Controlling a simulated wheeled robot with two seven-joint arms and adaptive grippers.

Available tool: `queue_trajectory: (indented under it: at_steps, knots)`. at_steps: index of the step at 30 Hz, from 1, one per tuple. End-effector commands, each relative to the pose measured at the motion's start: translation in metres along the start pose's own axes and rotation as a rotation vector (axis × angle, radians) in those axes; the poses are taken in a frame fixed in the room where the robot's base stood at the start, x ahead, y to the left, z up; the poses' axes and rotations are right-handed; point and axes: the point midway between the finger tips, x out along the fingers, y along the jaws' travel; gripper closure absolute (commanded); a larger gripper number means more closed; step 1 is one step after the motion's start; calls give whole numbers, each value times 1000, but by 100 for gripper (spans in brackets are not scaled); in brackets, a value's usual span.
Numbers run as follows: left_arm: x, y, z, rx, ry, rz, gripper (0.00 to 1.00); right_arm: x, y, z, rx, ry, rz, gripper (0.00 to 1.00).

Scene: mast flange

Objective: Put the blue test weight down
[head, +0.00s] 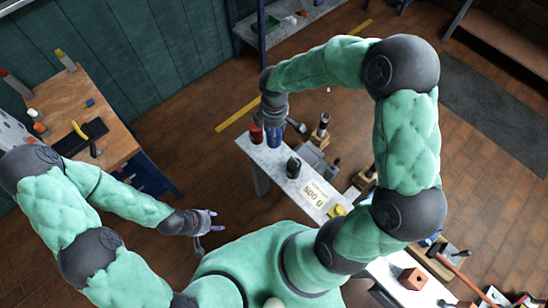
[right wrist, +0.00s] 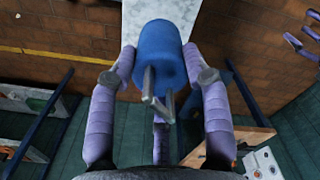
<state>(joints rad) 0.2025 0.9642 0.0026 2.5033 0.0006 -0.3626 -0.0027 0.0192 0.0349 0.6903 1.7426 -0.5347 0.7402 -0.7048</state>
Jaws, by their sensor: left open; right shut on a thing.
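The blue test weight (right wrist: 160,45) is a cylinder with a metal handle on the side towards the right wrist camera. My right gripper (right wrist: 164,72) is shut on it, purple fingers on both sides. In the head view the blue weight (head: 274,136) is at the far end of a narrow pale marble bench (head: 269,162), under my right gripper (head: 274,117). I cannot tell whether it touches the bench top. A printed "500 g" label (head: 315,194) lies nearer on the bench. My left gripper (head: 209,222) is open and empty, left of the bench.
A red weight (head: 256,134) stands close left of the blue one. A black weight (head: 293,167) stands between them and the label. A yellow object (head: 336,210) is at the bench's near end. A wooden workbench (head: 75,102) with tools is at the left.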

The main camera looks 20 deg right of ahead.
Motion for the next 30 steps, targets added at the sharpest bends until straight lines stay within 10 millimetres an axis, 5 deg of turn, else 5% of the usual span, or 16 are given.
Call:
queue_trajectory:
  at_steps: [24, 30]
  knots:
    - [40, -14, -2, 0, 1, 0, 45, 99, 0, 1, -24, 0, -1, 94]
    - [40, -14, -2, 0, 1, 0, 45, 102, 0, 1, -24, 1, 2, 94]
